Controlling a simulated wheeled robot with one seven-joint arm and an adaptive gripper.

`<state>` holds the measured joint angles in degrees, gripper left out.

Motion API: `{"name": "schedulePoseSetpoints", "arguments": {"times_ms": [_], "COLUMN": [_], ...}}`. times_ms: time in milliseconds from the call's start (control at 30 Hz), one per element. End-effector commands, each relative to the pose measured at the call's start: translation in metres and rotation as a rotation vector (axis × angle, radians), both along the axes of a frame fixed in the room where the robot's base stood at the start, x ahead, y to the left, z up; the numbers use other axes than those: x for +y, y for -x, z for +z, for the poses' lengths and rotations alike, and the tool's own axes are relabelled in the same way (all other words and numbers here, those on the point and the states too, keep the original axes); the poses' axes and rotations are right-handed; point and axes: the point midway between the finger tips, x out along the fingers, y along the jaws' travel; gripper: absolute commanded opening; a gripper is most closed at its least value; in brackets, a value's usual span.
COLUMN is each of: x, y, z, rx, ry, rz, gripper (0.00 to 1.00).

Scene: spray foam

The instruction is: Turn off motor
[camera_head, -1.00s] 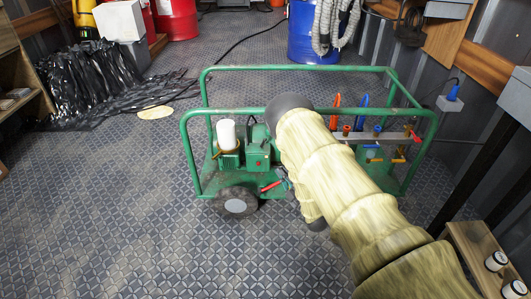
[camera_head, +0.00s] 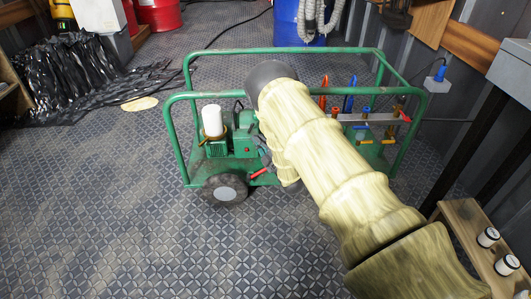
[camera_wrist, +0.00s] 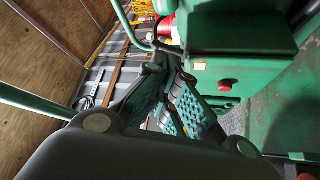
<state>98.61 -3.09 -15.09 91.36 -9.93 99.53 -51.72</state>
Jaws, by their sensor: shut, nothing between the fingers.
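The green motor unit (camera_head: 218,148) sits in a green tube-frame cart with a white cylinder on top. A green box (camera_head: 244,145) stands at the unit's right side. In the wrist view, a green box (camera_wrist: 240,65) with a red button (camera_wrist: 228,85) on its face is close by, right of my fingers. My gripper (camera_wrist: 172,82) is shut and empty, with its teal-padded fingers together. The fingers appear apart from the red button, but the exact gap is unclear. In the head view my arm hides most of the gripper and part of the cart.
The cart's frame rails (camera_head: 280,51) surround the motor. A valve manifold (camera_head: 368,118) with colored handles is on the cart's right. A wooden stand (camera_head: 462,232) with small jars is at lower right. Black sheeting (camera_head: 72,75) lies at left. The front floor is clear.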

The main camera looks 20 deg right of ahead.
Motion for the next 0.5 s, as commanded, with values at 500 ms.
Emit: {"name": "schedulePoseSetpoints", "arguments": {"times_ms": [500], "x": [0.011], "y": [-0.043], "z": [0.011], "rx": [0.000], "ry": [0.001], "rz": [0.000], "gripper": [0.00]}}
